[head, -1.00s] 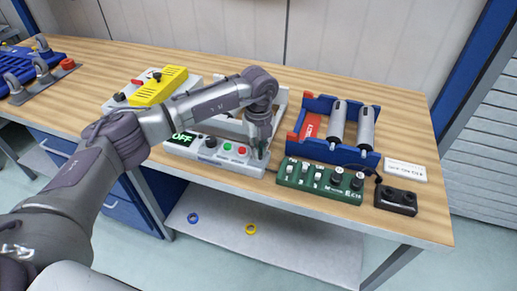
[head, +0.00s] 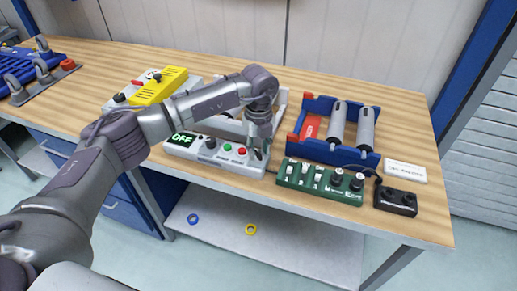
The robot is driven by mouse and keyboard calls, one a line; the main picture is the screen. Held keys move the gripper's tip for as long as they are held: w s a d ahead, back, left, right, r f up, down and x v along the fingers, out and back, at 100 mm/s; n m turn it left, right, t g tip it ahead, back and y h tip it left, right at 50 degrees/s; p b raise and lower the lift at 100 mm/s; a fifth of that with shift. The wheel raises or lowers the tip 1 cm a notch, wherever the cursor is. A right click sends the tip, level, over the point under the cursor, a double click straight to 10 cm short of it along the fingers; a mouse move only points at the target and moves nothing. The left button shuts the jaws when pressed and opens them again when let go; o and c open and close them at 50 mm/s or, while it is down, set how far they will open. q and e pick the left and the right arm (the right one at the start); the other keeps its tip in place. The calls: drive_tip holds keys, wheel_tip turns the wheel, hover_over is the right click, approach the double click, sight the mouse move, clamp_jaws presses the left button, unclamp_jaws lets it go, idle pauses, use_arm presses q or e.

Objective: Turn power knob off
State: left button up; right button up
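A white control box (head: 222,164) stands on the wooden bench in the head view. Its display (head: 183,139) reads OFF in green. My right gripper is not in view.
A green switch box (head: 318,181) with switches and knobs stands to the right. Behind it is a blue rack (head: 329,150) with two grey cylinders. A black box (head: 396,199) and a white label (head: 405,171) lie further right. A yellow device (head: 165,85) stands behind my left arm.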

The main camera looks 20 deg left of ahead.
sight(259, 152)
use_arm(q)
wheel_tip(259, 152, up, 12)
drive_tip(key=shift+f, duration=0.25)
idle(0.4)
